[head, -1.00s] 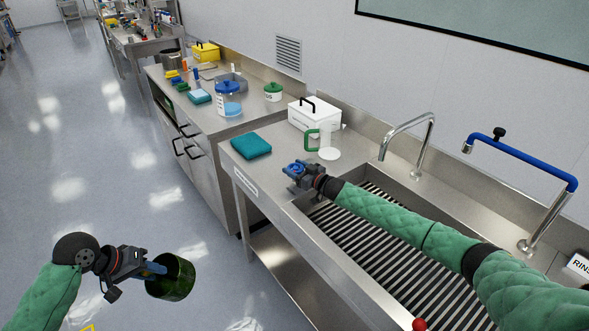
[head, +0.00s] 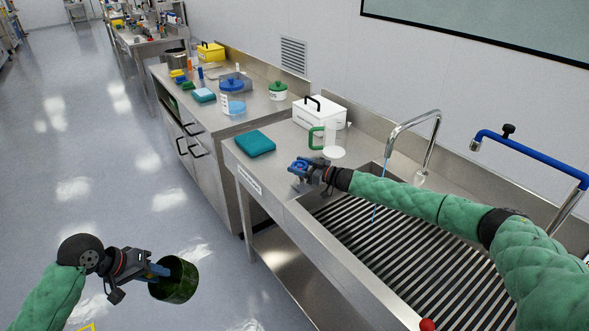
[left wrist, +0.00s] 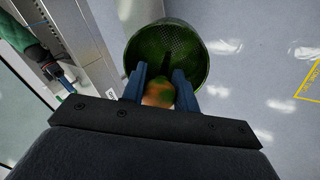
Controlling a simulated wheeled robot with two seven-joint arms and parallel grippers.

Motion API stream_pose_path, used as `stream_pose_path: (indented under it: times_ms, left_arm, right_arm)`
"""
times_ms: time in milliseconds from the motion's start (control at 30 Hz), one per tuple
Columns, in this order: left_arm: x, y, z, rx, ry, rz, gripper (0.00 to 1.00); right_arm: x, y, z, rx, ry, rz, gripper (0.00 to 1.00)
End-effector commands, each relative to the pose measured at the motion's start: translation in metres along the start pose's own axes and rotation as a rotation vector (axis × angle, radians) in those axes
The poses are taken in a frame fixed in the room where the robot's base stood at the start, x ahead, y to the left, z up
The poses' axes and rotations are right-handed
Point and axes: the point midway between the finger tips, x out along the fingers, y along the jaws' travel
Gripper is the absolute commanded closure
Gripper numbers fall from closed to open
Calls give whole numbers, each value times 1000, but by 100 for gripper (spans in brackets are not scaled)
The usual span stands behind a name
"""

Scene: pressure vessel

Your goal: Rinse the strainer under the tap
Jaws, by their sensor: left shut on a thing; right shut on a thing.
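The strainer (head: 175,279) is a dark green, round, perforated basket. It hangs over the floor, left of the sink, with its mouth tilted. My left gripper (head: 158,270) is shut on its handle; the left wrist view shows the basket (left wrist: 168,50) and the mottled orange-green handle (left wrist: 159,93) between the fingers.
The sink (head: 400,262) has a slatted bottom and a steel front edge. The floor at left is clear.

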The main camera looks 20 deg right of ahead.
Motion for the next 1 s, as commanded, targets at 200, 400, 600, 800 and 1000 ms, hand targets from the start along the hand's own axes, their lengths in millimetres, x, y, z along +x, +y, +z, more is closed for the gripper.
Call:
stream_pose_path:
  times_ms: [200, 400, 600, 800, 1000]
  left_arm:
    - [3, -2, 1, 0, 1, 0, 100]
    - [2, -2, 1, 0, 1, 0, 100]
    - [2, -2, 1, 0, 1, 0, 100]
    - [2, -2, 0, 0, 1, 0, 100]
    - [5, -3, 1, 0, 1, 0, 100]
  right_arm:
    - [0, 1, -1, 0, -1, -38, 66]
    - [-1, 1, -1, 1, -2, -39, 66]
    - [-1, 1, -1, 1, -2, -38, 21]
    - [-1, 1, 0, 1, -2, -38, 21]
    - [-6, 2, 1, 1, -3, -37, 21]
